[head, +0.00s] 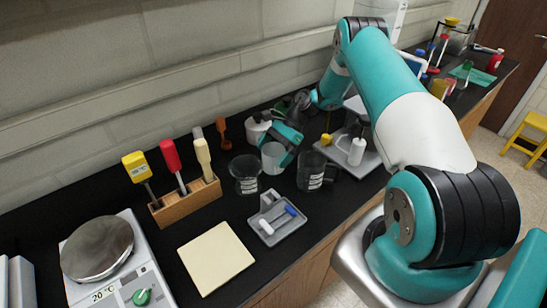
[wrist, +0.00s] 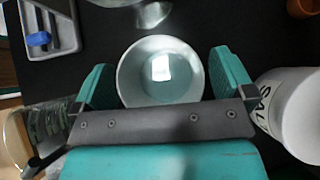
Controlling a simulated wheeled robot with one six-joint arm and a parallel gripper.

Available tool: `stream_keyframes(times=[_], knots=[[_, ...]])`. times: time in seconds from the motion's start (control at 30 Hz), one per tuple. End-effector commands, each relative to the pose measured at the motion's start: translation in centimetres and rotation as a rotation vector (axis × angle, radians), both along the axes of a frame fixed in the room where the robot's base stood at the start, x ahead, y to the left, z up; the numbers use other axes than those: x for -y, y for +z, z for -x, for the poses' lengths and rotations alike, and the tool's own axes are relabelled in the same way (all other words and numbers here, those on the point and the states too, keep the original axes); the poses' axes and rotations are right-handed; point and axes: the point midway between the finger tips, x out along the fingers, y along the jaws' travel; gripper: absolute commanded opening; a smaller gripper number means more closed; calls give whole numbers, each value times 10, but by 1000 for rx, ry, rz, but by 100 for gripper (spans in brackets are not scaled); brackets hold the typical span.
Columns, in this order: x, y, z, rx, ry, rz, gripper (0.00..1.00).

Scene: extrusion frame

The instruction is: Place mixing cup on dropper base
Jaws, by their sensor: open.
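The mixing cup appears to be the pale translucent cup (head: 272,160) standing on the black counter between two glass beakers. In the wrist view the cup (wrist: 127,72) sits between my gripper's two teal fingers. My gripper (wrist: 163,80) is open, with one finger on each side and a small gap at the right; contact at the left cannot be told. In the head view my gripper (head: 285,142) reaches over the cup from behind. I cannot tell for sure which thing is the dropper base; a grey platform (head: 370,167) with a white bottle is at the right.
Glass beakers stand left (head: 246,178) and right (head: 312,178) of the cup. A white labelled jar (wrist: 295,118) is close to my right finger. A grey tray (head: 265,236) with a blue-ended tool lies in front. A wooden tool rack (head: 187,204), hotplate (head: 100,248) and cream board (head: 216,258) are further left.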

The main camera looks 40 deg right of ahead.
Motion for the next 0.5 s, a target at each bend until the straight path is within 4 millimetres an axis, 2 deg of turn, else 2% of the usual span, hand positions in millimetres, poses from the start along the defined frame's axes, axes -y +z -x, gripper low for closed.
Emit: stream_keyframes(times=[0.13, 0.33, 0.4, 0.5], knots=[[0, -1, 0, 0, 0, 0, 98], [0, 0, 0, 0, 0, 0, 52], [0, 0, 0, -1, 1, 0, 46], [0, 0, 0, -1, 1, 0, 46]])
